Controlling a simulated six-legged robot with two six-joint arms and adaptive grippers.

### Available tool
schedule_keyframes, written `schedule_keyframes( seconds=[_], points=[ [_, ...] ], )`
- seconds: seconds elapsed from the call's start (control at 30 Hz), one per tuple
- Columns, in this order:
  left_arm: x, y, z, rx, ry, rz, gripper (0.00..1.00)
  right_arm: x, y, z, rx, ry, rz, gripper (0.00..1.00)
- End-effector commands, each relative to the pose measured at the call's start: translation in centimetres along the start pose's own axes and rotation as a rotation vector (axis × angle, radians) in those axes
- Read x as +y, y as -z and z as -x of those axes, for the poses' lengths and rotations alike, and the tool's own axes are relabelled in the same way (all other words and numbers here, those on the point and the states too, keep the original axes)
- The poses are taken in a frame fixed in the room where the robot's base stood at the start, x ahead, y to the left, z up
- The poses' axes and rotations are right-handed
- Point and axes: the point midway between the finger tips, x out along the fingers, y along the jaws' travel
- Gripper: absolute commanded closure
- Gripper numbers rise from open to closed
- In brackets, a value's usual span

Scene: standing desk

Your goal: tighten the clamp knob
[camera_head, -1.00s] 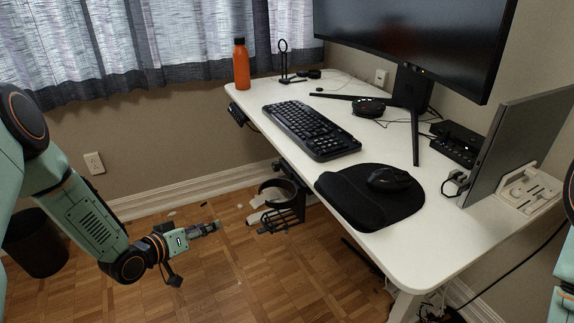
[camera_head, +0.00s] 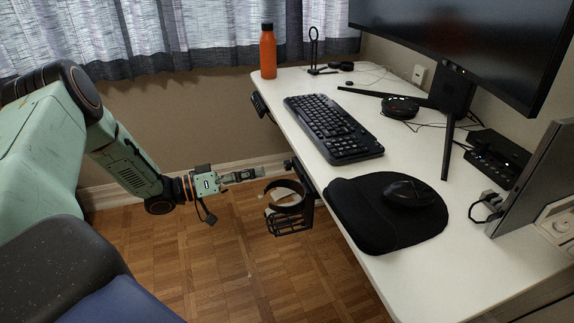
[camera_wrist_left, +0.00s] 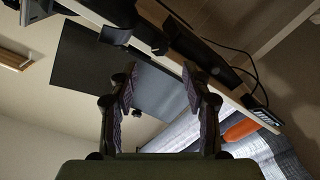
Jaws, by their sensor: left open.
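A black cup holder (camera_head: 288,212) with a ring and a wire basket hangs at the near left edge of the desk. Its black clamp (camera_head: 293,164) sits at the desk edge above it. The clamp knob itself is too small and dark to make out. My left gripper (camera_head: 262,173) is open and empty, just left of the clamp and roughly level with it, apart from it. In the left wrist view, the open fingers (camera_wrist_left: 160,88) frame a gap, with dark hardware at the desk edge beyond them. My right gripper is not in view.
The white desk (camera_head: 300,88) bears a keyboard (camera_head: 333,127), a mouse pad (camera_head: 350,212) with a mouse (camera_head: 410,191), a monitor (camera_head: 470,45) and an orange bottle (camera_head: 268,52). Another black fixture (camera_head: 261,106) is under the far left edge. The floor left of the desk is clear.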

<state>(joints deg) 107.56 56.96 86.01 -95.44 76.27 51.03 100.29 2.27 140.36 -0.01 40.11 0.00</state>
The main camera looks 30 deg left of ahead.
Motion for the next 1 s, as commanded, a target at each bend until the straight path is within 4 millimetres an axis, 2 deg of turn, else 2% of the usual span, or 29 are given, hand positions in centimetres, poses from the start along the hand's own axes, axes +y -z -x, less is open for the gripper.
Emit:
schedule_keyframes(
  seconds=[0.17, 0.4, 0.6, 0.97, 1.0],
  points=[
    [-0.1, -0.1, -1.2, 0.002, 0.0, 0.011, 0.52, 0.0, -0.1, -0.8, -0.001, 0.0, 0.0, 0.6],
    [-0.2, -0.2, -5.1, -0.001, -0.002, 0.01, 0.52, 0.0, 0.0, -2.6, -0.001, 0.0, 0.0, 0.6],
    [-0.1, -0.1, -7.4, -0.001, -0.002, 0.01, 0.52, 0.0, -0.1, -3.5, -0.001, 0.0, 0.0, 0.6],
    [-0.1, 0.1, -8.2, 0.0, -0.001, 0.011, 0.52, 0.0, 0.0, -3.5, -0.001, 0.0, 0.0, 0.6],
    [-0.1, 0.1, -8.2, 0.0, -0.001, 0.011, 0.55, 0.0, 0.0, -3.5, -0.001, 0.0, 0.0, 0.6]
  ],
)
